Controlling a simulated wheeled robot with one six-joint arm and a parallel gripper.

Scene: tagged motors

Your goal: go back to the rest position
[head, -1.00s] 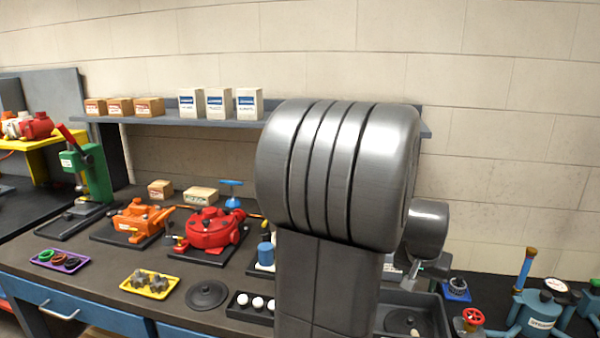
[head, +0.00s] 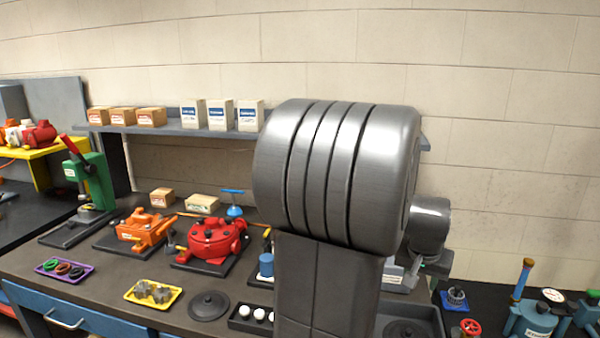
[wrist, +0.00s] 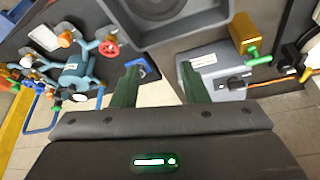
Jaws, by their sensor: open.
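My gripper (wrist: 158,88) shows in the wrist view with its two dark green fingers apart and nothing between them. It hangs above the bench area, over a gap between a blue pump assembly and a grey box. In the head view my large grey arm link covers the middle of the picture, and the gripper itself is hidden there.
On the bench stand a red pump (head: 213,240), an orange vise (head: 143,229) and a green press (head: 88,185). A yellow tray (head: 153,294) and purple tray (head: 62,269) lie in front. A shelf (head: 168,128) holds several boxes. A blue motor (wrist: 76,70) shows in the wrist view.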

